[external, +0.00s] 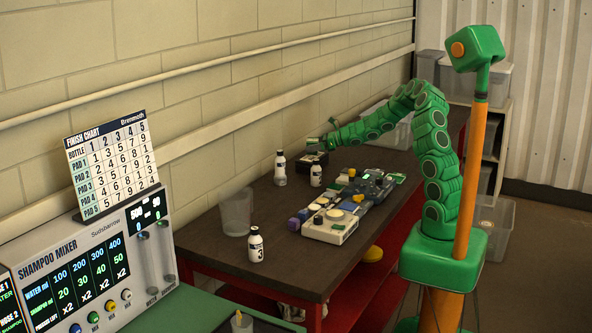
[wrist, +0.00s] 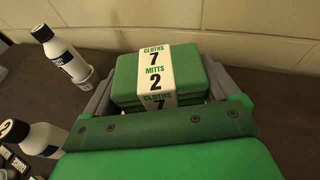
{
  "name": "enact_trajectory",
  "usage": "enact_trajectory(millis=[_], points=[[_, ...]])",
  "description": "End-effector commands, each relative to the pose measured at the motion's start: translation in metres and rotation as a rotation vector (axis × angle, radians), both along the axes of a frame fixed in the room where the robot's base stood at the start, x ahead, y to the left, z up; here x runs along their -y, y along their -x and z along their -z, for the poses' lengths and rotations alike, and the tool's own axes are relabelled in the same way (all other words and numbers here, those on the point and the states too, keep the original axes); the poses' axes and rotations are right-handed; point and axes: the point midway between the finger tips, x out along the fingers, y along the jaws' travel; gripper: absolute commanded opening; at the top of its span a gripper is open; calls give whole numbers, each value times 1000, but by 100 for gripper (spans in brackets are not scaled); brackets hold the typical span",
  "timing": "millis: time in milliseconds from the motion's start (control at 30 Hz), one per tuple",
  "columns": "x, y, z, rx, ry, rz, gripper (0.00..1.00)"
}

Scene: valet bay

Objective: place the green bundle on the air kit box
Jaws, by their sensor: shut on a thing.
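The green bundle (wrist: 190,78), wrapped with a white label band reading cloths and mitts, sits between the grey fingers of my gripper (wrist: 155,92) in the wrist view. The fingers are against its two sides. In the external view my gripper (external: 318,141) is low over the far part of the dark table, and I cannot clearly make out the bundle there. A small dark box (external: 312,164) stands just below my gripper; it may be the air kit box, but its name cannot be read. I cannot tell whether the bundle touches it.
White bottles (external: 280,168) (external: 316,176) stand close to the dark box, and another (external: 255,245) is nearer on the table (external: 240,270). A clear cup (external: 236,213) stands at the left. Devices with coloured blocks (external: 332,226) fill the right side. The wall is close behind.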

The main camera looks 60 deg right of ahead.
Motion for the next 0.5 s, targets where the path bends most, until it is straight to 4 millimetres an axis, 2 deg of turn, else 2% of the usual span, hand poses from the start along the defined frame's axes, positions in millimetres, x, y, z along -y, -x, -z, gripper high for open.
enact_trajectory(millis=[33,133,500], points=[[0,0,8,-3,-2,1,55],[0,0,16,-3,-1,1,55],[0,0,18,0,-1,0,55]])
